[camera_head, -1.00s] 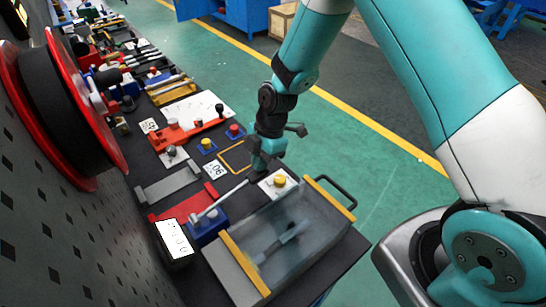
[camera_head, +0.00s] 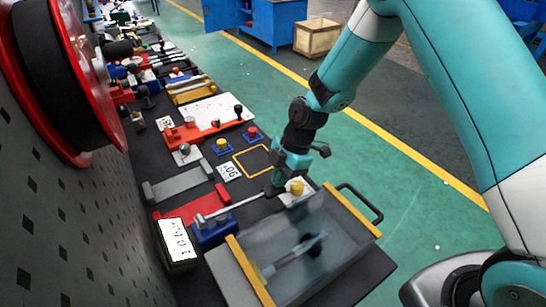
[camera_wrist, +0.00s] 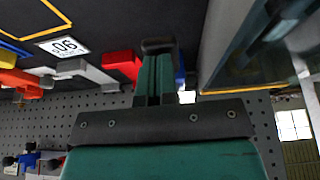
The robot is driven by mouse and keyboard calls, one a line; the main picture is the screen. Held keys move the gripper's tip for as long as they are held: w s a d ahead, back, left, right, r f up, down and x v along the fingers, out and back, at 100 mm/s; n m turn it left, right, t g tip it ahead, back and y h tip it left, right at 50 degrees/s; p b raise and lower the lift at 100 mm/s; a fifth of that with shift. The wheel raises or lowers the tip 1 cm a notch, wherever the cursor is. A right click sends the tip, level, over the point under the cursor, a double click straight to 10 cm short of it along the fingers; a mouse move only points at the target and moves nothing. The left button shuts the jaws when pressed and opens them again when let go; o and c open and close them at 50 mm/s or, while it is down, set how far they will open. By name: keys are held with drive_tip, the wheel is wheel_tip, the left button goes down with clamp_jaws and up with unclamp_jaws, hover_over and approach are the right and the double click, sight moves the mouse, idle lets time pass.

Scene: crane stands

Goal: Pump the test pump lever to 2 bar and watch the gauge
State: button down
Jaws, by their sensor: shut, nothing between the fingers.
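The test pump has a blue body (camera_head: 213,232) on a red base (camera_head: 185,211), with a pale metal lever (camera_head: 234,206) reaching right toward my gripper. A white display box (camera_head: 177,243) with dark characters, too small to read, stands left of the blue body; I cannot tell if it is the gauge. My gripper (camera_head: 274,189) is shut with nothing between its fingers, at the lever's right end. I cannot tell whether it touches the lever. In the wrist view my closed fingers (camera_wrist: 158,75) hide most of the pump; part of the red base (camera_wrist: 121,65) shows beside them.
A clear-covered case (camera_head: 285,245) with yellow edges and a black handle (camera_head: 364,202) stands right of the pump. A white plate with a yellow knob (camera_head: 296,187) is close to my gripper. A marker tag (camera_head: 229,172) and a grey bracket (camera_head: 182,182) lie behind.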

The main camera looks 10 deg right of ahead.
drive_tip(key=shift+s+d+f, duration=0.1)
drive_tip(key=shift+f, duration=0.2)
wheel_tip(320, 180, up, 5)
drive_tip(key=p, duration=0.3)
drive_tip(key=shift+d, duration=0.1)
drive_tip(key=w+d+b+v, duration=0.1)
drive_tip(key=b+v, duration=0.2)
drive_tip(key=v, duration=0.6)
drive_tip(key=shift+d, duration=0.4)
drive_tip(key=shift+f, duration=0.15)
drive_tip(key=s+r+m, duration=0.4)
drive_tip(key=s+m, duration=0.1)
drive_tip(key=s, duration=0.3)
drive_tip(key=s+a+r+m+t, duration=0.1)
drive_tip(key=s+r+m, duration=0.3)
drive_tip(key=s, duration=0.4)
drive_tip(key=s+a+r+m, duration=0.1)
drive_tip(key=s+r+m, duration=0.3)
drive_tip(key=s+m, duration=0.2)
drive_tip(key=s, duration=0.2)
drive_tip(key=shift+s+a+t, duration=0.25)
drive_tip(key=shift+t, duration=0.05)
